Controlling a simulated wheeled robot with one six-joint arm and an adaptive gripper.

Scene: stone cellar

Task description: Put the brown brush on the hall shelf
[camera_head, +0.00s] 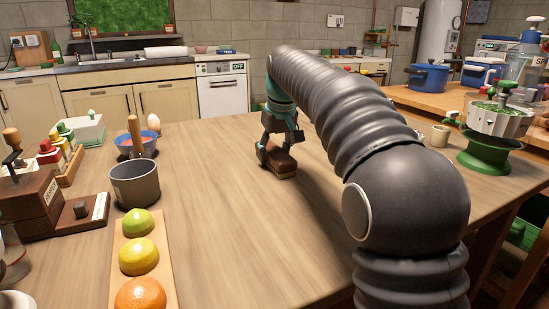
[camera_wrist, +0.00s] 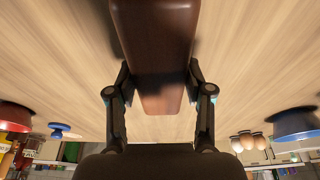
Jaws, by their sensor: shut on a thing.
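The brown brush (camera_head: 281,163) is at the middle of the wooden table (camera_head: 215,190) in the head view. Its dark brown back faces up and a lighter strip shows along its bottom. My gripper (camera_head: 277,148) points down over it and is shut on it. In the wrist view the brush (camera_wrist: 153,50) runs between the two fingers (camera_wrist: 160,88), one on each side. I cannot tell whether its underside touches the tabletop. I cannot make out a hall shelf in either view.
A grey pot (camera_head: 135,185), a board (camera_head: 170,255) with fruit and a brown grinder (camera_head: 28,200) stand on the table's left. The table's middle left of my gripper is clear.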

